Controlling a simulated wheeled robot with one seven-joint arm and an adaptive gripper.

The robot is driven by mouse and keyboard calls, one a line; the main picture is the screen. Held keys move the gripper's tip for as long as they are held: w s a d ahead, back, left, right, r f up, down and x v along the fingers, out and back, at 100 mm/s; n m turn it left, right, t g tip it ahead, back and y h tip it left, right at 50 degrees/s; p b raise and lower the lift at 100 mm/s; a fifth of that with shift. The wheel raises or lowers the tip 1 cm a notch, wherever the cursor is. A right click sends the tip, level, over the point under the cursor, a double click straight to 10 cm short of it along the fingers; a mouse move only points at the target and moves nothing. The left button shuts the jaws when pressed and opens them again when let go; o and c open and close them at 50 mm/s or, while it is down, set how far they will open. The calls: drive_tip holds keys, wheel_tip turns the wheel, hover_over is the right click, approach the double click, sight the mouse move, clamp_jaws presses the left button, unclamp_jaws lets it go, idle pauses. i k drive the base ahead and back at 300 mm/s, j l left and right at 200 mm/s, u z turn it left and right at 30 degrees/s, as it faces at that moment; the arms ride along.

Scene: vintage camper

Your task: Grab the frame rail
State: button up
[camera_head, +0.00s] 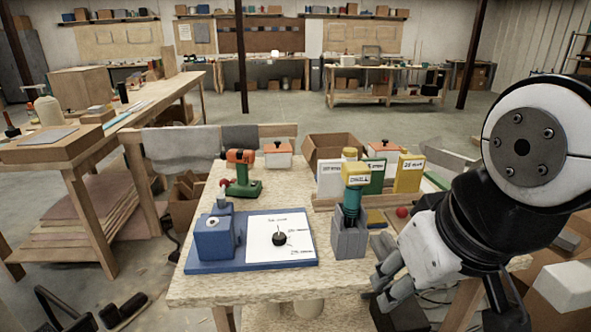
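My gripper (379,272) hangs at the right front corner of the workbench (220,287), pointing left and down. Its grey fingers show from the side, and I cannot tell how far apart they are. Nothing is clearly held between them. I cannot surely pick out a frame rail. A low wooden strip (326,204) runs in front of the upright booklets on the bench, well behind my gripper. A dark block (401,317) lies below my gripper, partly hidden.
On the bench stand a blue vise-like fixture (214,238), a white sheet (264,229) with a black knob (279,239), a grey holder (349,240) with a teal-yellow tool, a green-orange drill (243,174) and a red ball (402,212).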

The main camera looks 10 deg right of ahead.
sight(425, 187)
drive_tip(key=l+u, duration=0.45)
drive_tip(key=l, duration=0.65)
drive_tip(key=l+u, duration=0.45)
drive_tip(key=l, duration=1.5)
drive_tip(key=k+l, duration=0.1)
drive_tip(key=l, duration=0.7)
drive_tip(key=l+u, duration=0.1)
drive_tip(key=l, duration=0.7)
drive_tip(key=i+l, duration=0.15)
